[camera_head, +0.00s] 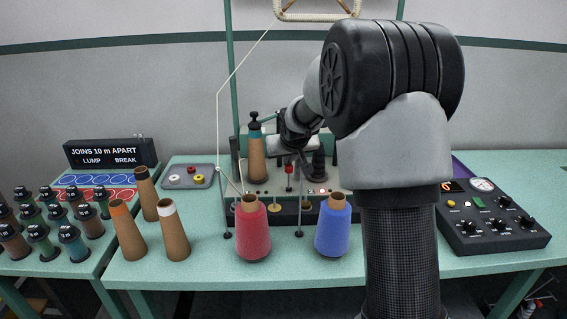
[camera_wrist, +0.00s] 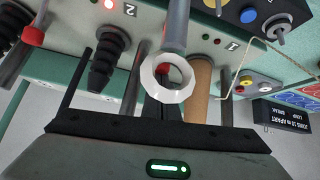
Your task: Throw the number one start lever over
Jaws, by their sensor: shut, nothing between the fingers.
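A small upright lever with a red knob (camera_head: 289,169) stands on the machine top between the positions, left of my arm. In the wrist view, a bit of red (camera_wrist: 165,70) shows inside a white ring (camera_wrist: 150,83) at the end of a grey rod; I cannot tell whether it is this lever's knob. A second red-knobbed rod (camera_wrist: 33,36) is at the far left, on the side of the upside-down "2" label (camera_wrist: 130,9). My gripper (camera_wrist: 163,103) is shut and empty, close to the ring; I cannot tell whether they touch. In the head view my arm partly hides it.
A brown cone (camera_head: 257,160) with a dark-topped teal bobbin stands left of the lever. A dark ribbed spindle (camera_wrist: 107,58) stands on the other side. Red (camera_head: 252,230) and blue (camera_head: 333,228) cones stand in front. A control box (camera_head: 490,222) is at right.

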